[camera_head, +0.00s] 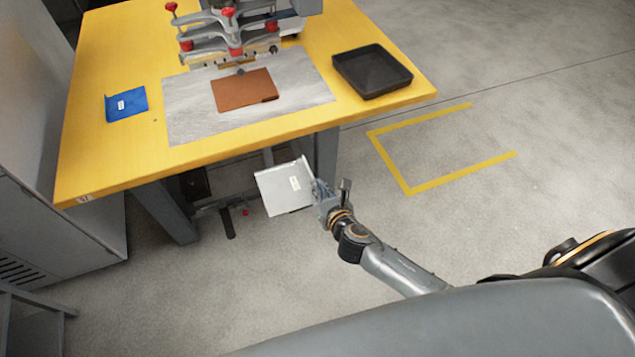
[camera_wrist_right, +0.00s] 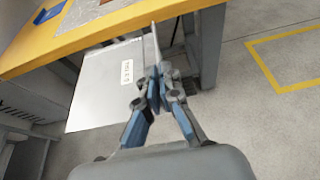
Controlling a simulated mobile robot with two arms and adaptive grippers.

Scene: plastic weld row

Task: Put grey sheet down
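The grey sheet (camera_head: 283,188) is a thin, light plate with a white label, held in front of the yellow table's near edge. My right gripper (camera_head: 323,193) is shut on its right edge. In the right wrist view the sheet (camera_wrist_right: 100,88) extends left from the closed fingers (camera_wrist_right: 157,88), with the table edge beyond it. The sheet is off the table, with floor and table legs behind it. My left gripper is not in view.
The yellow table (camera_head: 100,165) holds a blue sheet (camera_head: 126,104), a brown sheet (camera_head: 245,90) on a grey mat (camera_head: 190,125), a black tray (camera_head: 372,70) and a machine with red knobs (camera_head: 235,30). Yellow tape (camera_head: 450,180) marks clear floor on the right.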

